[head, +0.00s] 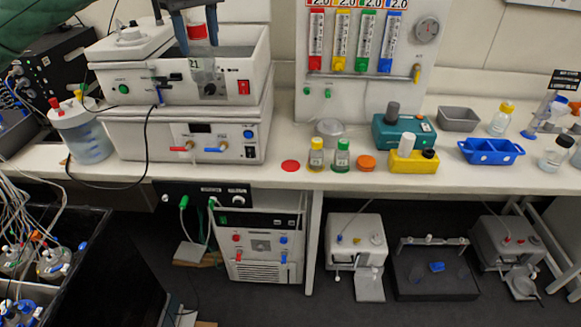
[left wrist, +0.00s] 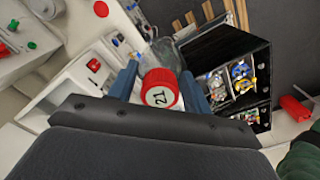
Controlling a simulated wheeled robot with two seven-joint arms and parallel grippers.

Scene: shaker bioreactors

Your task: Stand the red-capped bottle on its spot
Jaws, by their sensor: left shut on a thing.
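The red-capped bottle shows in the head view by its red cap (head: 198,32), with its clear body below in front of the white bath unit. My left gripper (head: 197,38) is shut on the bottle, with one blue finger on each side of the cap; the fingers also show in the left wrist view (left wrist: 158,88). A flat red disc (head: 290,166) lies bare near the bench's front edge. My right gripper is not in view.
A yellow-capped bottle (head: 316,153) and a green-capped bottle (head: 342,154) stand right of the red disc. An orange disc-shaped piece (head: 366,162) lies beside them. The white bath unit (head: 248,80) stands left of the disc. A round grey piece (head: 329,128) lies behind the small bottles.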

